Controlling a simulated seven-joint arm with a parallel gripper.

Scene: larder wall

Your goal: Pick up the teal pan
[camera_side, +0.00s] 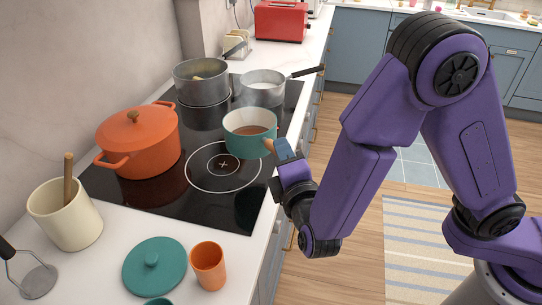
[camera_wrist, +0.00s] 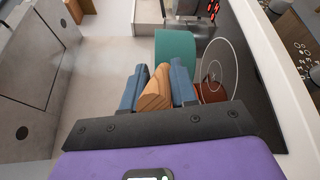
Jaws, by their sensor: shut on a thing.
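The teal pan (camera_side: 243,146) is at the right side of the black hob in the side view, upright, with brown contents inside. Its teal wall also shows in the wrist view (camera_wrist: 176,48). Its wooden handle (camera_wrist: 155,92) lies between the blue fingers of my gripper (camera_wrist: 157,88). My gripper (camera_side: 283,150) is shut on this handle at the pan's near right.
An orange pot (camera_side: 140,145) stands left on the hob (camera_side: 200,208). Two grey saucepans (camera_side: 200,82) (camera_side: 263,92) stand behind. A teal lid (camera_side: 155,267), an orange cup (camera_side: 208,266) and a cream crock (camera_side: 66,220) are on the front counter. The marked ring is clear.

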